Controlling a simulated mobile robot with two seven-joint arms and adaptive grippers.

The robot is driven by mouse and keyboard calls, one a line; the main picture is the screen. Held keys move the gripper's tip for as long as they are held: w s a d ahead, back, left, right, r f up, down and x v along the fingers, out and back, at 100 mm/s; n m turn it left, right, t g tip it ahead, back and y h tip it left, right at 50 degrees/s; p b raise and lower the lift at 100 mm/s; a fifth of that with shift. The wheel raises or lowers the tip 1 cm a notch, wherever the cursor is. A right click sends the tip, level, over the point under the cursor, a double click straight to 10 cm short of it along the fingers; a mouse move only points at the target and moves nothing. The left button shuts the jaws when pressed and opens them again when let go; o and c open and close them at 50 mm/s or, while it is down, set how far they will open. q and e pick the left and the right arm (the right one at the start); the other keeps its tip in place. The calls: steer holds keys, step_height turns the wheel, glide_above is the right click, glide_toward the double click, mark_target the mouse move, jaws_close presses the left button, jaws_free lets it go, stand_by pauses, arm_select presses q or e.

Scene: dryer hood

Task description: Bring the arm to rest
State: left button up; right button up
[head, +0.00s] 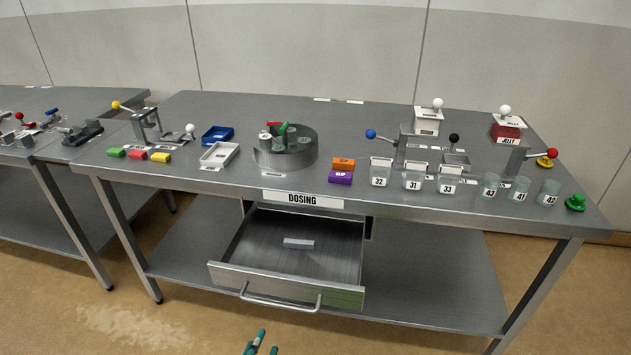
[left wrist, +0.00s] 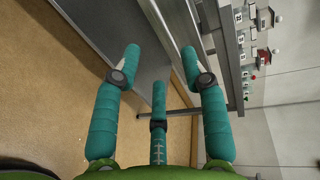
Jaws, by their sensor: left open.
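My left gripper (head: 261,345) shows at the bottom edge of the head view, in front of and below the open drawer, and touches nothing there. In the left wrist view, the left gripper (left wrist: 160,75) has its teal fingers spread wide, with nothing between them. The steel table edge and the floor lie beyond the fingers. My right gripper is in neither view.
The drawer (head: 290,255) under the DOSING table (head: 350,120) is pulled out, with a small white labelled piece (head: 298,243) inside. Jars, coloured blocks, trays and a round carousel (head: 286,152) stand on the table. The floor in front (head: 120,325) is clear.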

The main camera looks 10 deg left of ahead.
arm_select(q)
steer(key=s+f+n+g+p, duration=0.2)
steer(key=s+f+n+g, duration=0.3)
steer(key=f, duration=0.7)
steer(key=s+f+n+g+p, duration=0.3)
steer(key=s+f, duration=0.3)
steer(key=f, duration=0.6)
steer(key=s+a+f+n+g+p, duration=0.1)
steer(key=s+a+f+n+g, duration=0.1)
steer(key=s, duration=0.8)
steer(key=s+a+f+n+g+p, duration=0.1)
steer(key=s+a+f+n+g, duration=0.2)
steer(key=s+f+n, duration=0.3)
steer(key=s+f+g, duration=0.1)
steer(key=s, duration=0.3)
steer(key=shift+s+a+f+g+y+p, duration=0.2)
steer(key=shift+s+g+y+p, duration=0.1)
steer(key=shift+g+p, duration=0.1)
